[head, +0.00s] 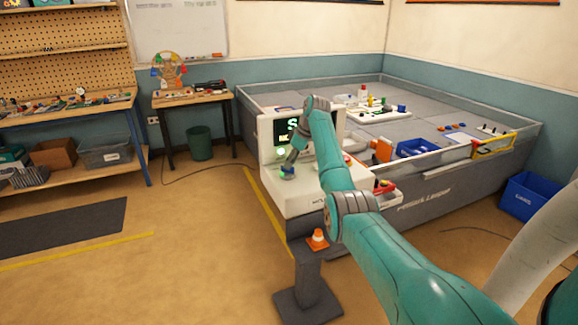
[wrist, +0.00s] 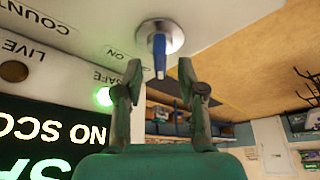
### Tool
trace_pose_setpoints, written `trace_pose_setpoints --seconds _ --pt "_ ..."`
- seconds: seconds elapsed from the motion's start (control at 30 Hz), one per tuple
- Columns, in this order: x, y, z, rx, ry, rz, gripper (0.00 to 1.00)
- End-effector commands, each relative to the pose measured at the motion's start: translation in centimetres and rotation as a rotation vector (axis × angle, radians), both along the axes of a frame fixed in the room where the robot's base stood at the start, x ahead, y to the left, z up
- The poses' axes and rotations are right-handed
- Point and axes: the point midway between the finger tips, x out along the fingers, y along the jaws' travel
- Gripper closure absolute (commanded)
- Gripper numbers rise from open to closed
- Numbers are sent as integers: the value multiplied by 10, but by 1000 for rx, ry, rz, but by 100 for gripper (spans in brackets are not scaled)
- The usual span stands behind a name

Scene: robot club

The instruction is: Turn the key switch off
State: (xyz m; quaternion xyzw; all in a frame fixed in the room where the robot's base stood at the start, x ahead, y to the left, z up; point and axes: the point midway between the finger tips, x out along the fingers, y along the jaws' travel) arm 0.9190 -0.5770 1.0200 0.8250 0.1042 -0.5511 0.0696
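The key switch (wrist: 174,35) shows in the wrist view as a round silver plate with a blue key (wrist: 159,52) in it. The word ON is printed beside it, upside down. My gripper (wrist: 160,68) is open. Its two fingertips stand on either side of the key's lower end, with a gap visible on both sides. In the head view my gripper (head: 287,169) is low over the white console (head: 306,196), in front of its screen. The key switch cannot be made out there.
The console's dark screen (wrist: 35,135) carries green and white text. A green lamp (wrist: 104,96) by the word SAFE is lit; the lamp (wrist: 14,71) by LIVE is dark.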

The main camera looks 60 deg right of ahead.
Motion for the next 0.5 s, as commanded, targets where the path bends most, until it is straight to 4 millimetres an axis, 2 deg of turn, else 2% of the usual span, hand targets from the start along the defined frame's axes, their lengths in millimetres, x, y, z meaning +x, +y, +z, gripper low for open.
trace_pose_setpoints --seconds 0.2,0.4,0.5 --pt "-17 -5 43 -3 -3 -2 60" --pt "-29 -8 73 -2 -2 -1 60" --pt "-33 -9 82 -1 0 -2 60"
